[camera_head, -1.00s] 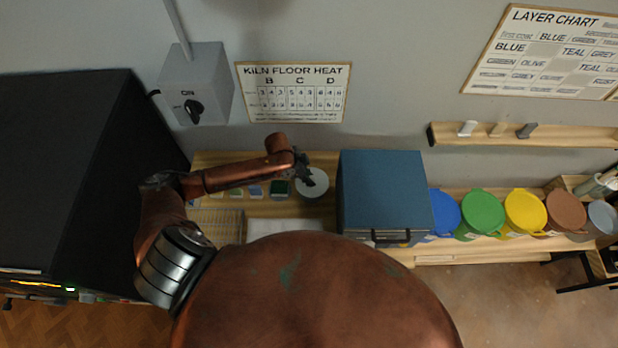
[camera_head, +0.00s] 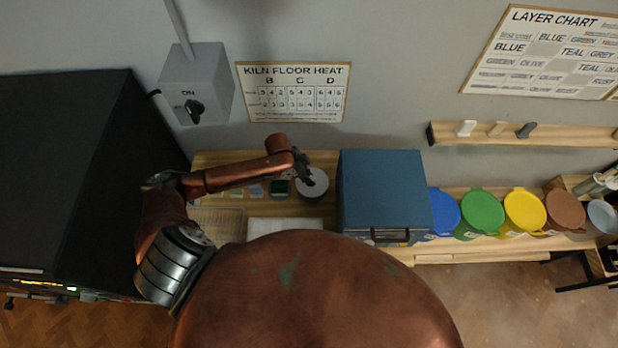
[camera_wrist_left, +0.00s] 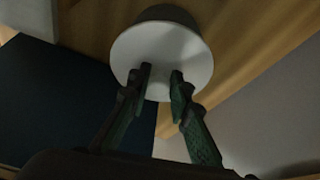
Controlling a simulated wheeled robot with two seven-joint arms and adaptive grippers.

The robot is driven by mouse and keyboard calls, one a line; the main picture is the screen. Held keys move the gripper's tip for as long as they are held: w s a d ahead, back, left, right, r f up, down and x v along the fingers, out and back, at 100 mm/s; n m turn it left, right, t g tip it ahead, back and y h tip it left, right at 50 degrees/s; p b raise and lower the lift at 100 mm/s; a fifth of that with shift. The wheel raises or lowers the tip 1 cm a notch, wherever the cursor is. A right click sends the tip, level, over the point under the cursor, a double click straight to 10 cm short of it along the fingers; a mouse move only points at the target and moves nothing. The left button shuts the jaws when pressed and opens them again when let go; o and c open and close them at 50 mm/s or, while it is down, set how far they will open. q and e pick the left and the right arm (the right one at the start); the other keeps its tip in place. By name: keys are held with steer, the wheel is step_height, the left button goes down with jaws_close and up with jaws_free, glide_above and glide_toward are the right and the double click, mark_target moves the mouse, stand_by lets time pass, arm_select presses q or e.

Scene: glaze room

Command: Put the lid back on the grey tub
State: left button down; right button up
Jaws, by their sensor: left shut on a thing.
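A pale round lid (camera_head: 312,184) shows at the back of the wooden bench, right of the small coloured tiles. It also fills the upper middle of the left wrist view (camera_wrist_left: 190,48), with a darker round shape partly showing behind it. My left gripper (camera_head: 302,170) is at the lid, its fingers (camera_wrist_left: 162,72) reaching over the lid's face and shut on it; the gripped part is hard to make out. I cannot tell whether the lid rests on something. The grey tub (camera_head: 603,216) stands at the right end of the tub row. My right gripper is not in view.
A blue box with a dark handle (camera_head: 385,190) stands between the lid and the tubs. Blue (camera_head: 445,212), green (camera_head: 483,210), yellow (camera_head: 525,210) and brown (camera_head: 565,209) tubs line the bench. A wall shelf (camera_head: 570,137) hangs above them. A black kiln-like cabinet (camera_head: 60,170) is at left.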

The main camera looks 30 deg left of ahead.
arm_select(q)
steer(key=shift+p, duration=0.35)
stand_by(0.6)
steer(key=c, duration=1.7)
jaws_free()
steer(key=o, duration=0.5)
